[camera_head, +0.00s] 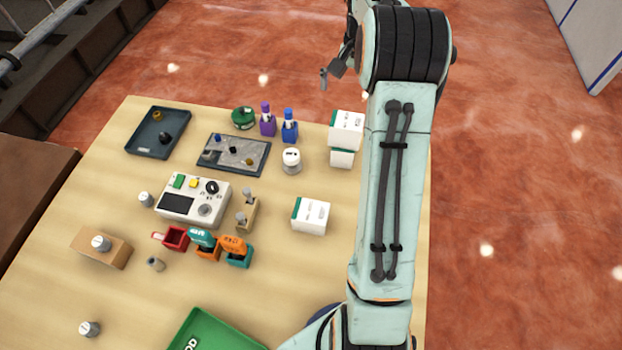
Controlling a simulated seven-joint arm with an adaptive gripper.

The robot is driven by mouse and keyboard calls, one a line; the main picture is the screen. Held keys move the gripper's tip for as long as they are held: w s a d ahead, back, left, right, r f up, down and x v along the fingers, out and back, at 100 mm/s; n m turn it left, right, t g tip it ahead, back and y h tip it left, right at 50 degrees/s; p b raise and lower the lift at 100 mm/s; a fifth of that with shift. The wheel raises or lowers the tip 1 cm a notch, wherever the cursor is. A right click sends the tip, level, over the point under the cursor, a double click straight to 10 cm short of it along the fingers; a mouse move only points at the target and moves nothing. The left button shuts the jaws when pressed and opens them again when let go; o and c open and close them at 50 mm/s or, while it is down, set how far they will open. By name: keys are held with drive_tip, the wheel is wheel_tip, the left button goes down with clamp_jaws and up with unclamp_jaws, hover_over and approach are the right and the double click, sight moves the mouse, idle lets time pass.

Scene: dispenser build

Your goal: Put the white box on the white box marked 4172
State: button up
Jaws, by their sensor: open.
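A white box (346,130) with a green side sits on top of another white box (341,157) at the back right of the table. The upper box looks slightly offset from the lower one. A third white box (311,216) with a green side lies alone nearer the middle right. Markings on the boxes are too small to read, so I cannot tell which is 4172. My gripper (325,78) is open and appears above and beyond the stacked boxes, apart from them. It is partly hidden behind my arm, and I see nothing held in it.
Purple (268,120) and blue bottles (289,127), a green round item (243,118) and a white-topped jar (292,160) stand left of the stack. Trays, a control box (194,200) and small bins fill the left. A green tray (215,332) is at the front. My arm covers the right edge.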

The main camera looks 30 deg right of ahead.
drive_tip(key=s+a+r+n, duration=0.3)
drive_tip(key=s+a+r, duration=0.15)
drive_tip(key=a, duration=0.45)
drive_tip(key=s+a+r+n, duration=0.25)
drive_tip(key=s+a, duration=0.35)
drive_tip(key=a, duration=0.4)
drive_tip(key=s+a+f+n, duration=0.3)
drive_tip(key=s+a, duration=0.5)
drive_tip(key=s, duration=0.6)
drive_tip(key=shift+f+n+y, duration=0.15)
drive_tip(key=shift+n+y, duration=0.25)
drive_tip(key=shift+n, duration=0.35)
